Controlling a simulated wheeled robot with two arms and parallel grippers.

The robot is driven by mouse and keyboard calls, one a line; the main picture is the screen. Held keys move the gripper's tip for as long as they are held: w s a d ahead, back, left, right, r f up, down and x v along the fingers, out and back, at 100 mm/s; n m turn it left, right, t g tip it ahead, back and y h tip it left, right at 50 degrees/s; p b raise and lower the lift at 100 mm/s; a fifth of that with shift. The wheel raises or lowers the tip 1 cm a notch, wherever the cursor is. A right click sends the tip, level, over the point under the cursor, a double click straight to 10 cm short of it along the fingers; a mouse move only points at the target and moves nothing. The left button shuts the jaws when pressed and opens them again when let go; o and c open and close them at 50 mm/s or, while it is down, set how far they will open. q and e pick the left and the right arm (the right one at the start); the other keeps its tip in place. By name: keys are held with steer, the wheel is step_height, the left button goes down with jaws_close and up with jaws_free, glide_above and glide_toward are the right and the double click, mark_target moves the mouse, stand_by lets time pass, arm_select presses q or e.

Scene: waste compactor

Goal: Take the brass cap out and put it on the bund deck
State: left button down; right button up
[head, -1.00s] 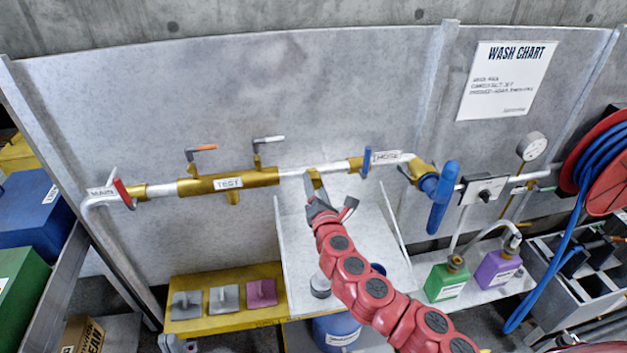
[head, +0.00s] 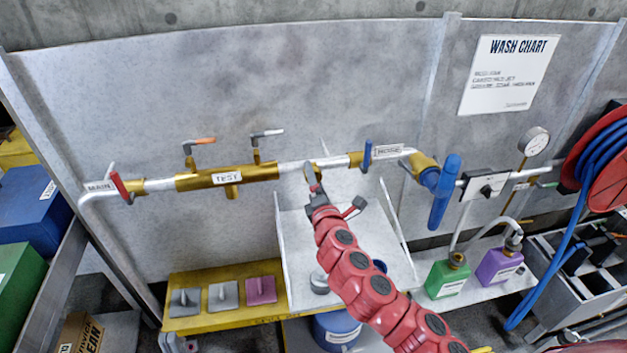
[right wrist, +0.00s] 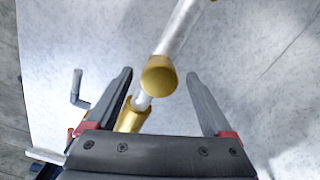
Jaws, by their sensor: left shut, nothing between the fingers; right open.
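In the head view my right gripper (head: 311,182) reaches the middle of the pipe run and mostly hides the cap. The yellow deck (head: 217,273), which seems to be the bund deck, stands low at left centre.
Several square pads (head: 223,297) lie along the yellow deck. A white walled tray (head: 295,232) stands under the pipe beside my right arm. A brass test section (head: 205,181) and a blue handle (head: 440,200) flank the work spot. Green (head: 445,281) and purple (head: 497,268) bottles stand at right.

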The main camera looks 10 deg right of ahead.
steer(key=m+b, duration=0.9)
steer(key=m, duration=0.7)
steer(key=shift+r, duration=0.1)
steer(key=shift+c, duration=0.6)
steer(key=c, duration=1.2)
steer(key=n, duration=0.2)
steer(key=shift+a+r+n+p, duration=0.1)
steer(key=shift+r+n+p, duration=0.05)
steer(key=shift+n+p, duration=0.2)
jaws_close()
steer(key=shift+n, duration=1.15)
